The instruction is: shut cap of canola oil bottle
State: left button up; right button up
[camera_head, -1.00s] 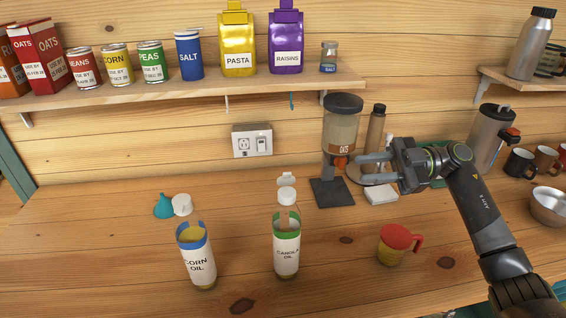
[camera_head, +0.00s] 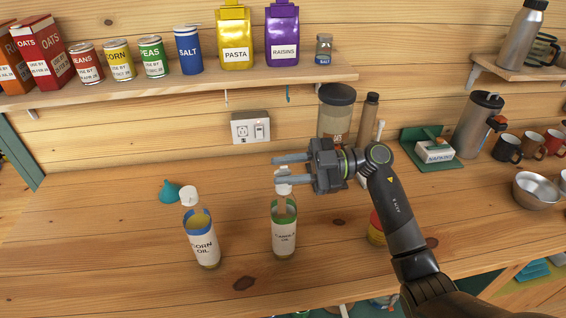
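The canola oil bottle (camera_head: 284,239) stands upright on the wooden counter, with a green band and a white label. I cannot tell whether the fingers touch the cap. My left gripper is not in view.
A teal funnel (camera_head: 170,191) lies behind the corn oil bottle. An oats dispenser (camera_head: 336,112) stands behind my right gripper, and a red-lidded jar (camera_head: 375,229) is partly hidden by my arm. A shelf (camera_head: 190,85) with cans and bags runs above. The counter's left front is clear.

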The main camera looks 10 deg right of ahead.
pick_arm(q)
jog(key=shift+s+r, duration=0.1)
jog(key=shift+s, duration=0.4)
pick_arm(e)
jog(key=shift+a, duration=0.35)
grip_shut()
jog(key=shift+f, duration=0.1)
jog(key=shift+s+f+n+b, duration=0.2)
jog(key=shift+f+n+b, duration=0.05)
jog(key=shift+n+b, duration=0.55)
jog(key=shift+s+r+n+b, duration=0.1)
jog(key=shift+s+n+b, duration=0.05)
jog(key=shift+n+b, duration=0.4)
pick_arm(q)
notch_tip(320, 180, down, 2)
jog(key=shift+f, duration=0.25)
